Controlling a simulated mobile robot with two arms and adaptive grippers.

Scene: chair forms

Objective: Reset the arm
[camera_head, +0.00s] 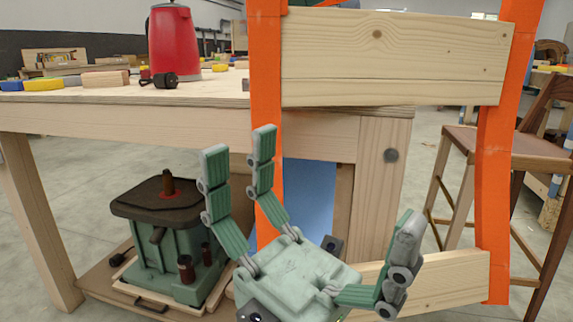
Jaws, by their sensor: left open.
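My left gripper (318,190) is in the lower middle of the head view, a green-grey palm with jointed fingers spread wide. It is open, and nothing shows between its fingers. It is in front of the workbench and of an orange and wooden chair frame (380,58). My right gripper is not in view.
The wooden workbench (100,112) stands behind, with a red kettle (174,45) and small blocks on top. A green machine (165,245) sits on the shelf below. A brown wooden stool (468,150) is at the right. Bare floor shows between bench and stool.

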